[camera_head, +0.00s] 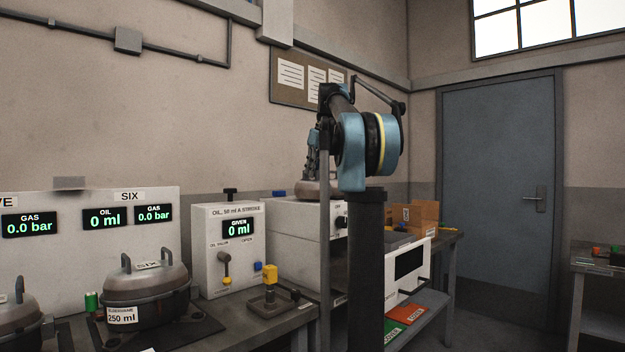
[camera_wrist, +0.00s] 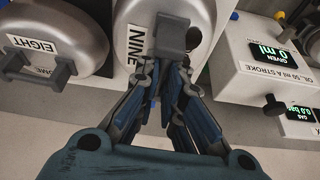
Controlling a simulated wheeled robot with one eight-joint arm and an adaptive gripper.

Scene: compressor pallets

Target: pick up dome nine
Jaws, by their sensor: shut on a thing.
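Dome nine (camera_wrist: 200,12) is a grey metal dome with a NINE label, at the top of the wrist view. Its dark handle (camera_wrist: 172,38) is between the tips of my gripper (camera_wrist: 168,62), which is shut on it. In the head view my gripper (camera_head: 313,160) points down at a grey dome (camera_head: 318,189), seen partly behind my arm, at the top of a white box. I cannot tell whether its underside touches the box.
Dome eight (camera_wrist: 70,25) is close on the left in the wrist view. The oil unit (camera_head: 228,270), a yellow-topped part (camera_head: 270,277) and dome six (camera_head: 145,283) stand along the bench in the head view. A blue door (camera_head: 500,190) is at the back right.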

